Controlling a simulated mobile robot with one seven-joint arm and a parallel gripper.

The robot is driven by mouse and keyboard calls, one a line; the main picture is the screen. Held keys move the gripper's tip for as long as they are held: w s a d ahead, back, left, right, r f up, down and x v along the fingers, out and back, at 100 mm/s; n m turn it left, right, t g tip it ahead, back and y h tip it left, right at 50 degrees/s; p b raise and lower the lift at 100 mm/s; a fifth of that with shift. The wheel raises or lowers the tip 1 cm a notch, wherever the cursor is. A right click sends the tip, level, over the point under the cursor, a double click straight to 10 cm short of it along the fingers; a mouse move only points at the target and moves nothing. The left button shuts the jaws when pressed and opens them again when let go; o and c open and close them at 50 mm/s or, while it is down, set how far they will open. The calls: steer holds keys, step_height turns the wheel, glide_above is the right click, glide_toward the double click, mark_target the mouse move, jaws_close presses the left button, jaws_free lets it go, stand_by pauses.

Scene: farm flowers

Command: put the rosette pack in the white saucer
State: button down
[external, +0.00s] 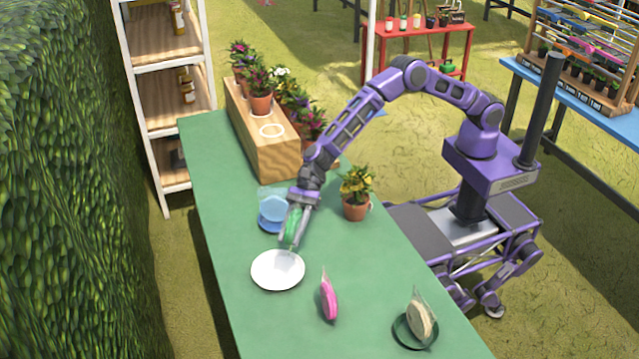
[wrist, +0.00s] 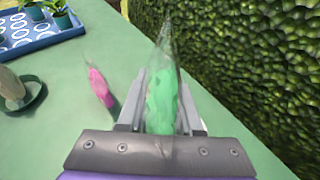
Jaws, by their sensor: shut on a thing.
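My gripper (external: 294,238) is shut on a green pack in clear wrap (wrist: 162,103); I take this to be the rosette pack. The pack also shows between the fingers in the external view (external: 292,225), with its clear tip pointing down. The white saucer (external: 278,271) lies empty on the green table. My gripper and the pack are just above and behind its far right edge; the exact height is hard to tell.
A blue pack sits in a blue saucer (external: 268,222) behind the white one. A pink pack (external: 329,300) lies on the green table (external: 390,270). A beige pack (external: 421,319) stands in a dark green saucer. A potted yellow flower (external: 356,193) and a wooden planter (external: 265,150) stand farther back.

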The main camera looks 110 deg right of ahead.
steer(key=w+d+m, duration=0.1)
steer(key=w+d, duration=0.1)
steer(key=b, duration=0.1)
glide_above(284, 276)
step_height(284, 276, down, 5)
steer(key=shift+t+h, duration=0.3)
steer(key=shift+t, duration=0.2)
steer(key=shift+a+f+b, duration=0.1)
steer(key=shift+f+b, duration=0.4)
steer(key=shift+f, duration=1.6)
steer(key=shift+f+b, duration=0.45)
steer(key=shift+b, duration=0.05)
steer(key=c, duration=0.6)
jaws_free()
